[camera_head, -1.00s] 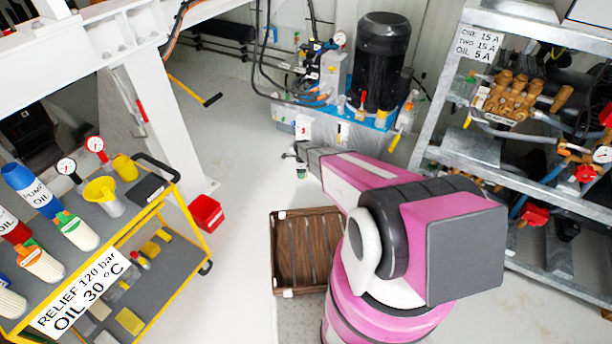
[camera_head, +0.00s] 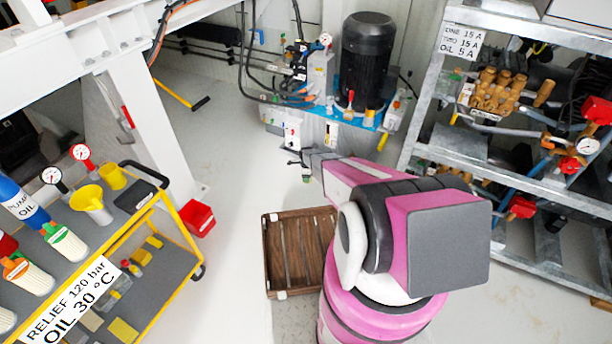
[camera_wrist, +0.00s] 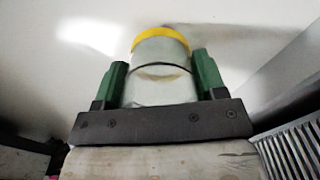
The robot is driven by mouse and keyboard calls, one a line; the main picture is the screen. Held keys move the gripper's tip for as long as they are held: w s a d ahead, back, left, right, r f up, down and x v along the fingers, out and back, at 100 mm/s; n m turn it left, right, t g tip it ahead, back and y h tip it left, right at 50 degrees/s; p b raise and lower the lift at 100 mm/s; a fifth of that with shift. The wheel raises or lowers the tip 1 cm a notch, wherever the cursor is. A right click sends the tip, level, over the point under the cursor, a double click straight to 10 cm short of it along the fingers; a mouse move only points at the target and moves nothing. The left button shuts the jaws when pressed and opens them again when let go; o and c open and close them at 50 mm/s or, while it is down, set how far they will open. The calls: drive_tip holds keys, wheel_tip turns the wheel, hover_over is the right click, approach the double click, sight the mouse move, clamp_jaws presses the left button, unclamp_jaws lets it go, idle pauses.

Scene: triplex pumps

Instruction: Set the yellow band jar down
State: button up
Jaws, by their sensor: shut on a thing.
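The yellow band jar (camera_wrist: 160,75) shows in the wrist view as a pale, cloudy cylinder with a yellow band at its far end and a dark line around its middle. My gripper (camera_wrist: 161,82) is shut on it, one green finger on each side. In the head view my gripper (camera_head: 304,168) is small, at the end of my pink arm, in front of the blue pump unit. The jar cannot be made out clearly there. What lies under the jar is not clear in either view.
A wooden slatted crate (camera_head: 297,250) stands on the floor beside my base. A yellow cart (camera_head: 165,268) with filters and funnels is at left, a red bin (camera_head: 199,219) near it. The pump unit (camera_head: 345,119) is behind, a metal rack (camera_head: 470,160) at right. Floor between is open.

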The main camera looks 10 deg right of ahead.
drive_tip(key=shift+f, duration=0.2)
drive_tip(key=o, duration=0.9)
